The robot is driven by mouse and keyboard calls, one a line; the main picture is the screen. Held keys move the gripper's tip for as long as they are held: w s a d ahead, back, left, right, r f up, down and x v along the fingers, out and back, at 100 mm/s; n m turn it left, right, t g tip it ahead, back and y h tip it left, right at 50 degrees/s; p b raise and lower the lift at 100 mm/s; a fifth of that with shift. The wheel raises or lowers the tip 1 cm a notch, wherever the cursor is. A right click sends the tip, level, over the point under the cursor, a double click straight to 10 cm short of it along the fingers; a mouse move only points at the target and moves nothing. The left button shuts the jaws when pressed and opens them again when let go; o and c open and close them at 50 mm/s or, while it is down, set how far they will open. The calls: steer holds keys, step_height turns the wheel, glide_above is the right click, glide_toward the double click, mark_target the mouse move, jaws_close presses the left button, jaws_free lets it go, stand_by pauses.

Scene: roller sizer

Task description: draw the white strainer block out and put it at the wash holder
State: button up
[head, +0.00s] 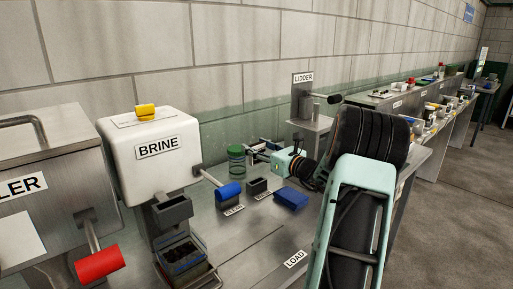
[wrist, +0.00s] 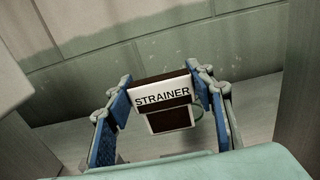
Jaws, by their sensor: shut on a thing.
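The white strainer block (wrist: 161,91), with a dark lower part and STRAINER lettering on its front, is in the middle of the wrist view. My gripper (wrist: 163,88) is shut on it, its blue-padded fingers at the left and right sides. In the head view my gripper (head: 262,146) is over the back of the bench, beyond a green-lidded jar, and the block cannot be made out there. Whether the block is clear of its seat cannot be told. A small dark holder (head: 257,186) stands on the bench; its label is too small to read surely, so I cannot confirm it as the wash holder.
The BRINE machine (head: 150,150) has a blue-handled lever (head: 229,190). A green-lidded jar (head: 236,160) and a blue block (head: 291,198) stand nearby. The LIDDER post (head: 303,98) is behind my arm. The bench near the LOAD label (head: 295,259) is clear.

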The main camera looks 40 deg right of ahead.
mark_target(258, 162)
steer(key=shift+f+b, duration=2.2)
steer(key=shift+f, duration=0.75)
steer(key=shift+f+b, duration=2.05)
steer(key=shift+f, duration=0.5)
steer(key=o, duration=1.3)
steer(key=shift+c, duration=0.2)
step_height(258, 162, up, 10)
steer(key=shift+r, duration=0.1)
